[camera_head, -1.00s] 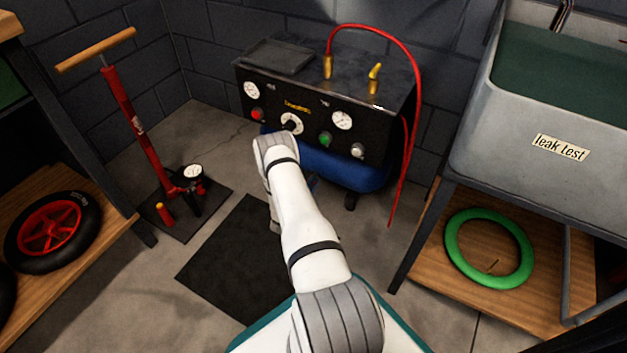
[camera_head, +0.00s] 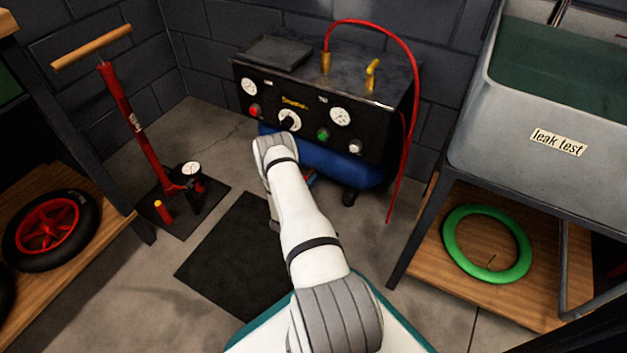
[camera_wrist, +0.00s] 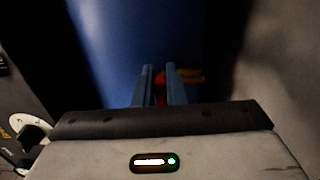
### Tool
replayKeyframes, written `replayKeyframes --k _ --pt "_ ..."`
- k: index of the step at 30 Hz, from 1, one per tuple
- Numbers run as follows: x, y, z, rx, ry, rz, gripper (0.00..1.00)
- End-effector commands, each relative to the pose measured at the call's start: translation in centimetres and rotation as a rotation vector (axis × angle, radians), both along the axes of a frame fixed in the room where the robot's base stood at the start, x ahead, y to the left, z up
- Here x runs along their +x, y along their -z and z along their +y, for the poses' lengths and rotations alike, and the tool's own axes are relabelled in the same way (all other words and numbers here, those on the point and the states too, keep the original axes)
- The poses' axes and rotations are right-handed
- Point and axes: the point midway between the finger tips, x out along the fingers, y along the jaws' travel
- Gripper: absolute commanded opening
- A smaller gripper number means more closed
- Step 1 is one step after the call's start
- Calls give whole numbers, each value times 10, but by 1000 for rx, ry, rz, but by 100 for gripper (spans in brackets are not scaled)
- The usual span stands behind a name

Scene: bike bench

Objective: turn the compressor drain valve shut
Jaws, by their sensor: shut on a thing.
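The compressor (camera_head: 372,128) stands against the back wall, a black panel box above a blue tank (camera_head: 340,168). In the wrist view the tank (camera_wrist: 130,45) fills the upper left. My gripper (camera_wrist: 160,75) is shut on a small red part, the drain valve's handle (camera_wrist: 159,92), which shows between the two fingers. A brass-coloured piece (camera_wrist: 190,76), apparently of the same valve, sticks out to the right behind the right finger. Most of the valve is hidden by the fingers. In the head view my arm hides the valve and most of the gripper.
A round dial knob (camera_wrist: 30,135) on the panel is close at the wrist's lower left. A red hose (camera_head: 405,150) hangs at the compressor's right. A floor pump (camera_head: 125,115) stands left, a leak-test sink (camera_head: 475,130) right. A dark mat (camera_head: 225,265) lies on the floor.

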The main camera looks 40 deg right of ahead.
Motion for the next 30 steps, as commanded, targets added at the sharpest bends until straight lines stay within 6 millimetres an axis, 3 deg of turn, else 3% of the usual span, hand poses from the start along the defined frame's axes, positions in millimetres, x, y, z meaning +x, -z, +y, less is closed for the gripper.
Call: replayKeyframes --k 9,10,18,26,30 --pt "2 -1 -2 0 1 -4 0" --pt "1 -1 -2 0 1 -4 12" --pt "0 -1 -1 0 2 -2 33" --pt "-1 -1 2 0 1 0 33" --pt "-6 -2 17 1 -1 3 33"
